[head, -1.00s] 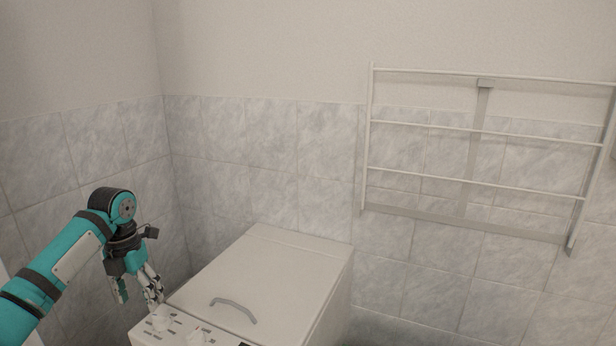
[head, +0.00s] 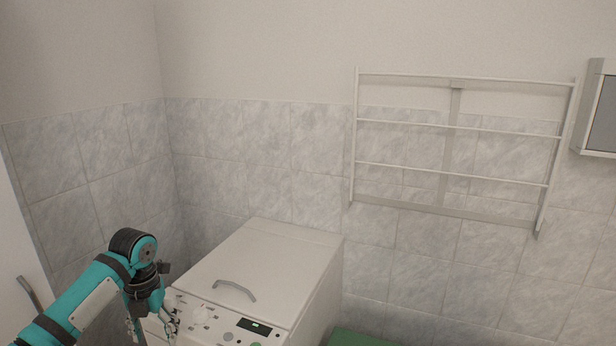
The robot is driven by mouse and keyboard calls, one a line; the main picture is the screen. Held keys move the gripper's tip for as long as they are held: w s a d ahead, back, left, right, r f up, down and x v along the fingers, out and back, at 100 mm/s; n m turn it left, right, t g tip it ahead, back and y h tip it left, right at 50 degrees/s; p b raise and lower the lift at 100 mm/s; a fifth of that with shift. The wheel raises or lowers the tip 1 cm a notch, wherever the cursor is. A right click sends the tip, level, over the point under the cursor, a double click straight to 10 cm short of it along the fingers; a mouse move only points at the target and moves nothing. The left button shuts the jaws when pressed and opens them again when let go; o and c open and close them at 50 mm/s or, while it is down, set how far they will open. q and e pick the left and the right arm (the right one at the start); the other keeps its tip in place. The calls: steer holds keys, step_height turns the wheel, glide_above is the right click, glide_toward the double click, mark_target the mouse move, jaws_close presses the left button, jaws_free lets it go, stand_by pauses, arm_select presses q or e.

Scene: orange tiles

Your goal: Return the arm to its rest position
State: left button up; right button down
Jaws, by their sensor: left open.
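My left arm comes in from the lower left, teal with dark bands. My left gripper (head: 154,326) points down at its end, open, with nothing seen between its fingers. It is in front of the left front corner of a white top-loading washing machine (head: 290,262); whether it touches the machine I cannot tell. The machine's lid is closed and has a grey curved handle (head: 235,290). Its control panel (head: 222,326) shows knobs and a small lit display. My right gripper is not in view.
A white wall rack (head: 452,126) hangs on the tiled back wall. A grey-fronted box (head: 600,108) is on the wall at the far right. A green surface (head: 355,339) shows at the bottom, right of the machine. A grey handle (head: 29,294) is at the left edge.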

arm_select(q)
steer(key=s+d+f+n+t+h, duration=0.2)
steer(key=s+d+f+n, duration=1.2)
steer(key=s+d+f, duration=0.25)
steer(key=s+a+r+n+t+y, duration=0.1)
steer(key=s+a+r+n, duration=0.1)
steer(key=s+n, duration=0.65)
steer(key=s+a+r+n+t, duration=0.1)
steer(key=s+a+n, duration=0.1)
steer(key=s+n, duration=0.65)
step_height(320, 180, down, 27)
steer(key=s+n+g, duration=0.1)
steer(key=s+g, duration=0.1)
steer(key=s+a+f+g, duration=0.1)
steer(key=s+a+f, duration=0.2)
steer(key=s+f, duration=1.2)
steer(key=shift+s+y, duration=0.3)
steer(key=shift+s, duration=0.3)
